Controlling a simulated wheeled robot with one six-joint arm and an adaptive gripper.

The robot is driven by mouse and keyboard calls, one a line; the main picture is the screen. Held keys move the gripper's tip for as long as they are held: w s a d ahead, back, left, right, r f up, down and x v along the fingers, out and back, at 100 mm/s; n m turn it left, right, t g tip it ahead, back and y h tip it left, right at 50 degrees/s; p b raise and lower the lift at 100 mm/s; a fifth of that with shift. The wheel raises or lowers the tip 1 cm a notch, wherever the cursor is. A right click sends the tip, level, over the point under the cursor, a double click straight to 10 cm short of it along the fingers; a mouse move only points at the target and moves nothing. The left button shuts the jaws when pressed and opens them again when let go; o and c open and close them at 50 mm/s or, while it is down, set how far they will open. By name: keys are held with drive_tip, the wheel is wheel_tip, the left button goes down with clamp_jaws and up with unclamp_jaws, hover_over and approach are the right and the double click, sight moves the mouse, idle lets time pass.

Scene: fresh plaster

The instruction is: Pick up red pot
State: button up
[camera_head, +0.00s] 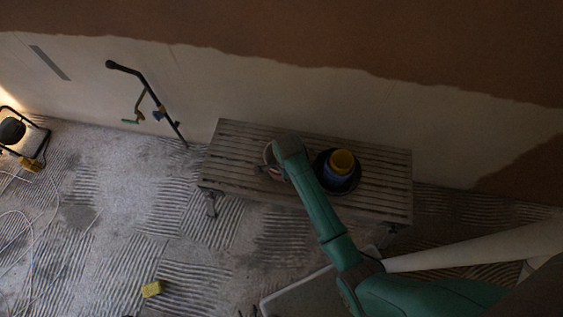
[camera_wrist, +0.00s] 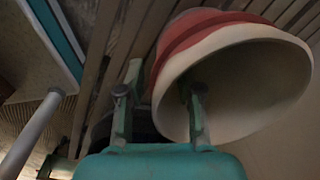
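The red pot (camera_wrist: 190,40) fills the upper right of the wrist view. It has a red outer band, a wide cream rim and a hollow inside facing the camera. In the head view the red pot (camera_head: 268,155) is on the slatted bench, partly hidden by my arm's end. My gripper (camera_wrist: 160,95) has its two fingers spread apart. The right finger is in front of or inside the pot's mouth, and the left finger is outside its wall. A gap shows between the left finger and the wall. In the head view my fingers are hidden.
The slatted bench (camera_head: 240,140) stands near the half-plastered wall. A yellow block (camera_head: 152,289) lies on the floor. A work lamp (camera_head: 14,130) and cables are at left.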

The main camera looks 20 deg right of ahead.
clamp_jaws()
wheel_tip(320, 180, up, 10)
drive_tip(key=shift+r, duration=0.1)
idle(0.7)
